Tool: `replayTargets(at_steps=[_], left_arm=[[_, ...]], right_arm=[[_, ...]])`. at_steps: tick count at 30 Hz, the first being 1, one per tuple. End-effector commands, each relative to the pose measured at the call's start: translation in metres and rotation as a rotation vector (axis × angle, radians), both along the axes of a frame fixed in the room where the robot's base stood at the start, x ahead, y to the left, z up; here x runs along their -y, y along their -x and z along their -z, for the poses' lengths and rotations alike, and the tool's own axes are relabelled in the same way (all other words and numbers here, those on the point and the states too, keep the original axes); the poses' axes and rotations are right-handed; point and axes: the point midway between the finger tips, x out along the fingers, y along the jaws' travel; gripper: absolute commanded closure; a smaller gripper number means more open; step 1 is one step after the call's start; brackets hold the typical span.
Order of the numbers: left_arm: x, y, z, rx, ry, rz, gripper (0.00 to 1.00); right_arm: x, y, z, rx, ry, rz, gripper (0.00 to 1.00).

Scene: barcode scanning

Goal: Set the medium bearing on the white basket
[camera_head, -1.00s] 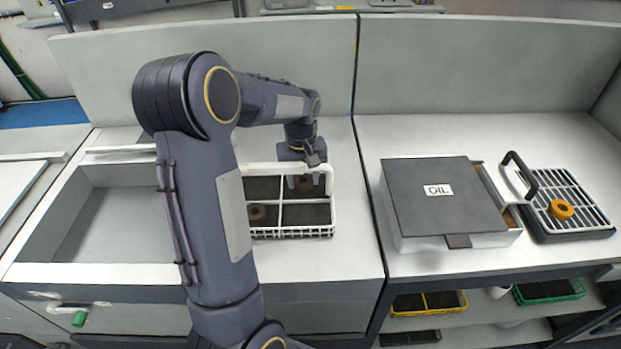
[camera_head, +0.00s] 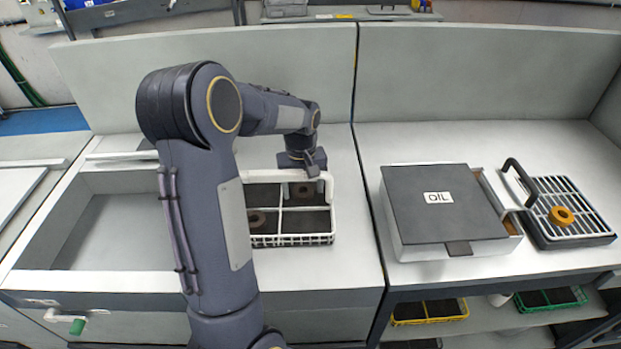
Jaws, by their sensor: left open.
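The white basket (camera_head: 290,240) stands on the left worktable, with dark compartments and a white handle. I cannot tell which bearing is the medium one. A yellow-orange ring (camera_head: 562,215) lies on the slatted rack at the right. My right gripper is not in view.
A grey box marked OIL (camera_head: 440,222) and a black-framed slatted rack (camera_head: 590,228) with a handle stand on the right table. An open recess (camera_head: 115,235) is left of my arm. Yellow (camera_head: 430,320) and green (camera_head: 550,306) baskets sit on a shelf below.

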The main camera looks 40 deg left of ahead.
Motion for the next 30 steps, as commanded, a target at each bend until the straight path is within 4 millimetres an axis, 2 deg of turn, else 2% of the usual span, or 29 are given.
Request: replayTargets(at_steps=[1, 5, 12, 18, 23, 30], left_arm=[[0.000, 0.000, -0.007, 0.001, 0.000, 0.000, 0.32], [0.000, -0.002, -0.025, 0.005, -0.002, 0.001, 0.32], [0.000, -0.001, -0.078, 0.005, -0.002, 0.001, 0.32], [0.000, -0.001, -0.110, 0.003, -0.002, 0.000, 0.32], [0.000, 0.000, -0.122, 0.001, -0.002, -0.001, 0.32], [0.000, 0.000, -0.124, 0.001, -0.002, -0.001, 0.32]], right_arm=[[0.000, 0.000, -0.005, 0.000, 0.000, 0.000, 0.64], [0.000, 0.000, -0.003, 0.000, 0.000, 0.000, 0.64], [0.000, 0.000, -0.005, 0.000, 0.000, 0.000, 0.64], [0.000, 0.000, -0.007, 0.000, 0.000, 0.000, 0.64], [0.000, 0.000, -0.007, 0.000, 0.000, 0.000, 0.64], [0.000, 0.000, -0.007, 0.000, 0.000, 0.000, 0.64]])
